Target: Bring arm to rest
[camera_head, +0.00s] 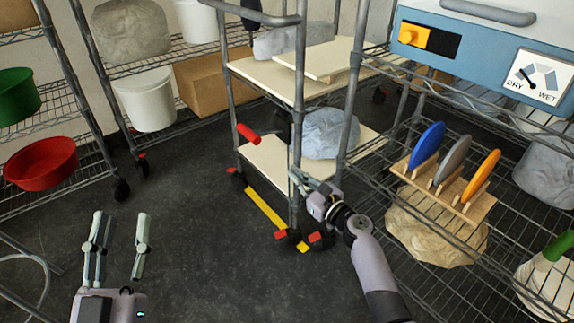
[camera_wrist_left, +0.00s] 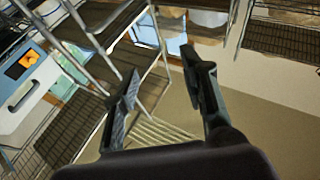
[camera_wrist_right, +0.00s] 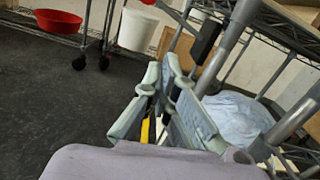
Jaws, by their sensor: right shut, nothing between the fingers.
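My right gripper (camera_head: 298,178) is shut and empty in the head view, in front of the rolling cart's lower shelf and close to its upright post. In the right wrist view its fingers (camera_wrist_right: 165,85) meet at the tips with nothing between them. My left gripper (camera_head: 120,225) is at the lower left of the head view, over the dark floor, with its fingers apart and nothing between them. The left wrist view also shows the spread fingers (camera_wrist_left: 165,85), with shelving and a bare floor beyond.
A wire rack at right holds a wooden stand (camera_head: 445,186) with coloured discs and a blue dry/wet machine (camera_head: 480,50). Red (camera_head: 40,164) and green (camera_head: 17,97) tubs are on the left rack. Open floor lies at centre left.

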